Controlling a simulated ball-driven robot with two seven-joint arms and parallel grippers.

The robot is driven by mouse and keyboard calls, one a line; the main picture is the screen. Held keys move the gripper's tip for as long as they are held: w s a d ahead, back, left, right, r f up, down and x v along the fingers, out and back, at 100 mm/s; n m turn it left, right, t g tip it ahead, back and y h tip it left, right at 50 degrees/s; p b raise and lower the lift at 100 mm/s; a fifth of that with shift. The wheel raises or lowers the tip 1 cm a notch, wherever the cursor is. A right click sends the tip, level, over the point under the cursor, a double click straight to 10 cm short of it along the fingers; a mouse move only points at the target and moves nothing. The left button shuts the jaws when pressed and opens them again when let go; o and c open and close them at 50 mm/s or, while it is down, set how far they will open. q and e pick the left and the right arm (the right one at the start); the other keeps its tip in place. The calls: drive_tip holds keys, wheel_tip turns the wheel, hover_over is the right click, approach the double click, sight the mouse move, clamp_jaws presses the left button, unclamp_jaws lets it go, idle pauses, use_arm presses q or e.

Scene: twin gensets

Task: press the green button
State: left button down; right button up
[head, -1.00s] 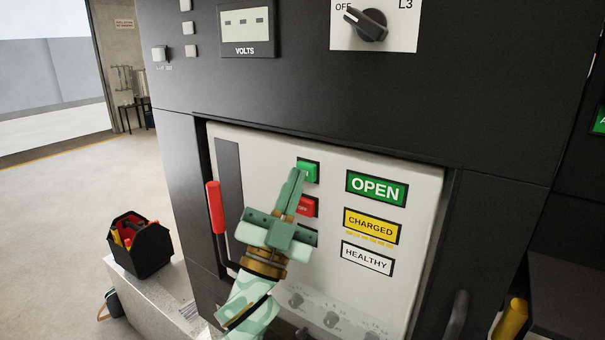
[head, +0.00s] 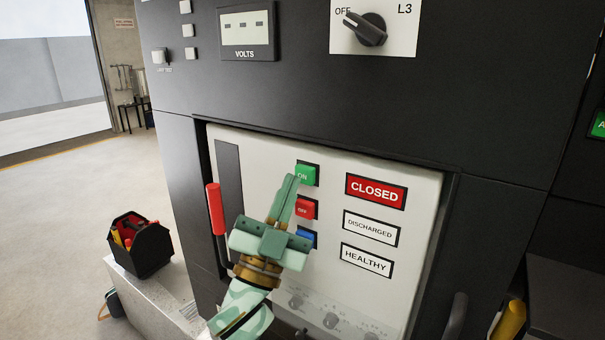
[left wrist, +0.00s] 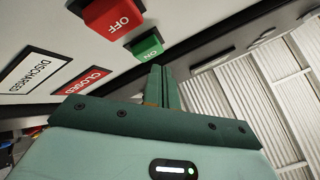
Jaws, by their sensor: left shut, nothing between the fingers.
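The green ON button (head: 307,173) is on the white breaker panel (head: 260,150) in the head view, above the red OFF button (head: 306,208). My left gripper (head: 290,178) is shut and empty, its fingertips just left of and below the green button in the picture. In the left wrist view the green button (left wrist: 147,46) is beyond the fingertips (left wrist: 157,70), and a small gap seems to separate them. The indicators read CLOSED (head: 375,191) in red, DISCHARGED (head: 370,228) and HEALTHY (head: 366,260). My right gripper is not in view.
A blue button (head: 308,238) is partly hidden behind my gripper. A red lever (head: 215,208) stands at the panel's left. A rotary switch (head: 365,29) and a volts meter (head: 246,33) are above. A black toolbox (head: 140,248) sits at the lower left.

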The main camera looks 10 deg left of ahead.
use_arm(q)
drive_tip(key=shift+s+a+p, duration=0.2)
drive_tip(key=shift+s+a, duration=0.1)
drive_tip(key=shift+s, duration=0.5)
drive_tip(key=shift+s+a+p, duration=0.25)
drive_tip(key=shift+s, duration=0.5)
drive_tip(key=shift+s+a+p, duration=0.2)
drive_tip(key=shift+s+a, duration=0.1)
drive_tip(key=shift+s, duration=0.5)
